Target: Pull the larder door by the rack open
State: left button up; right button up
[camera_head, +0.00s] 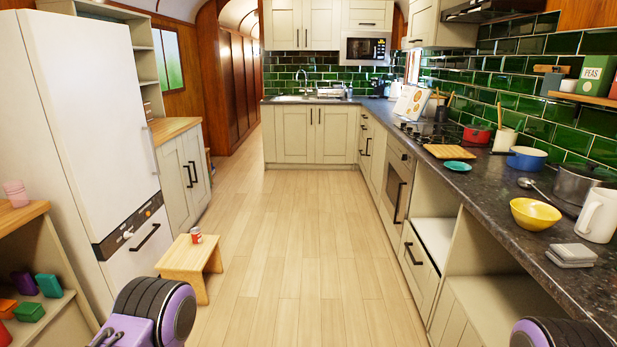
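A dish rack (330,92) appears to stand on the far counter beside the sink. Below it is a pale base cupboard with two shut doors (333,140) and dark upright handles near their meeting edges. At left a pale two-door cupboard (172,172) with dark handles is also shut. I cannot tell for certain which door is the larder's. Purple and black parts of my arms show at the bottom left and bottom right edges. Neither of my grippers can be made out.
A wooden stool (188,262) with a small red can (196,235) stands at left before the tall white fridge (85,120). The right counter (495,225) holds pans, a yellow bowl (535,213) and a white jug (599,216). The wooden floor (300,240) between is clear.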

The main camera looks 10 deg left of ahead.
aim_at(192, 138)
jog(key=u, duration=0.25)
jog(key=i, duration=2.55)
jog(key=u, duration=0.6)
jog(key=i, duration=3.2)
jog(key=u, duration=0.15)
